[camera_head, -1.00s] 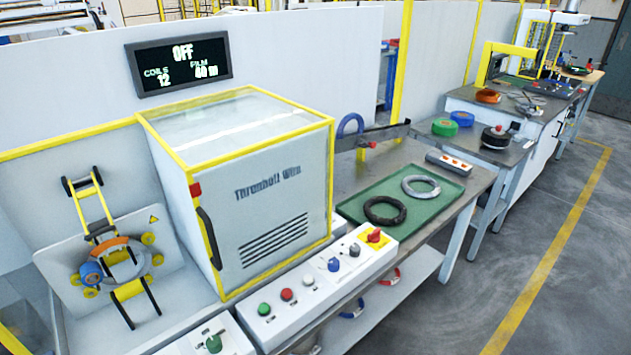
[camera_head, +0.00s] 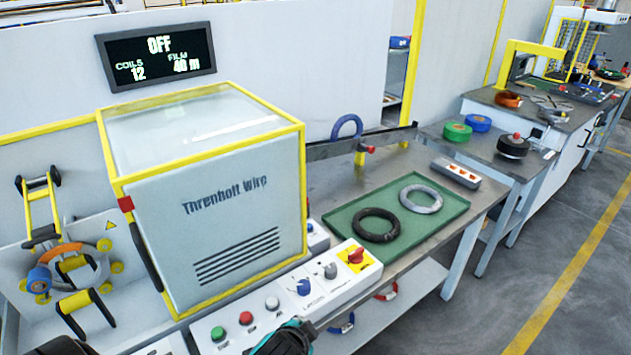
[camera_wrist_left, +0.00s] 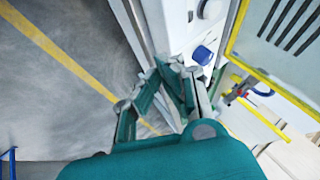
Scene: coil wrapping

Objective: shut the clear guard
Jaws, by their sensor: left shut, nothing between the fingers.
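The clear guard (camera_head: 215,190) is a yellow-framed box with a clear top, lettering and vent slots on its front panel. A dark handle (camera_head: 146,256) and a red block (camera_head: 125,203) are on its left edge. It stands right of the wrapping ring (camera_head: 76,266), which is uncovered. In the left wrist view the guard's slotted panel (camera_wrist_left: 285,22) is at upper right. My left gripper (camera_wrist_left: 168,82) is shut and empty there, beside the blue knob (camera_wrist_left: 202,55). A teal part of it shows at the head view's bottom edge (camera_head: 285,340); its fingertips are unclear. My right gripper is not in view.
The control panel (camera_head: 330,292) with buttons and knobs runs along the guard's front. A green tray (camera_head: 345,220) with a dark coil (camera_head: 376,225) and a grey coil (camera_head: 421,198) lies to the right. The display (camera_head: 160,56) reads OFF. Open floor lies at far right.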

